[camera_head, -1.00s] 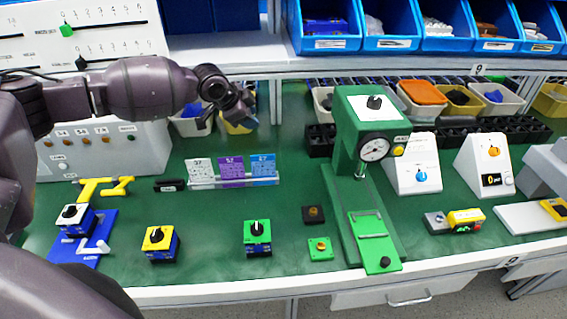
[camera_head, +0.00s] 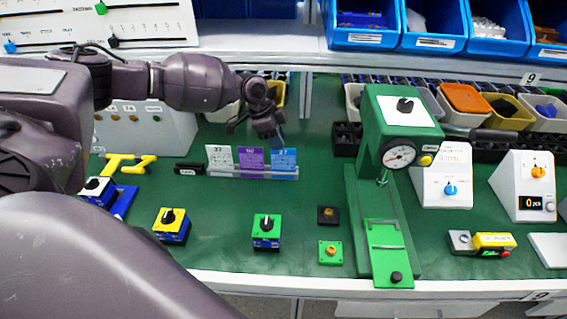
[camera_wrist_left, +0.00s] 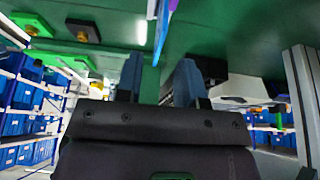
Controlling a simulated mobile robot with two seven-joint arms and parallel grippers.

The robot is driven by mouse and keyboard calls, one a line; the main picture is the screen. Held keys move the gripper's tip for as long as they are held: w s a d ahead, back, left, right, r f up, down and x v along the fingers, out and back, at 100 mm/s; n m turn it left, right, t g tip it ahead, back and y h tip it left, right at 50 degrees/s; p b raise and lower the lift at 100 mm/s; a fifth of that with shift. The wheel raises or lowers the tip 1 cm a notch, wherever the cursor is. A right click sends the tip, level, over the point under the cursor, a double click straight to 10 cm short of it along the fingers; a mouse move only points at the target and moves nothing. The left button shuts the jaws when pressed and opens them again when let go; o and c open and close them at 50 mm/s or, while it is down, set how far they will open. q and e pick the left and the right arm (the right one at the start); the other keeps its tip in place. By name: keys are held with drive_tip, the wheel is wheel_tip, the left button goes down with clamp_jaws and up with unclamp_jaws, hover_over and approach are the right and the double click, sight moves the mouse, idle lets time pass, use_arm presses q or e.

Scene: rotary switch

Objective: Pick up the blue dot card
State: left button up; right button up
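The blue card (camera_head: 284,161) stands upright at the right end of a clear rack (camera_head: 230,173), beside a purple card (camera_head: 251,160) and a white card (camera_head: 220,157). Any dots on it are too small to make out. My left gripper (camera_head: 278,138) is just above and behind the blue card's top edge, pointing down. In the left wrist view its two blue-grey fingers (camera_wrist_left: 158,80) are apart, with a gap between them. A narrow blue card edge (camera_wrist_left: 160,45) shows beyond the gap; I cannot tell whether the fingers touch it. My right gripper is not in view.
A small black block (camera_head: 189,168) lies left of the rack. Yellow (camera_head: 172,226) and green (camera_head: 266,231) switch boxes stand in front. A green press (camera_head: 388,180) rises to the right. Bins line the back under a shelf. Bare green mat surrounds the rack's front.

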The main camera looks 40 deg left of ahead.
sight(283, 152)
use_arm(q)
drive_tip(key=shift+x, duration=2.7)
drive_tip(key=shift+s, duration=0.15)
clamp_jaws()
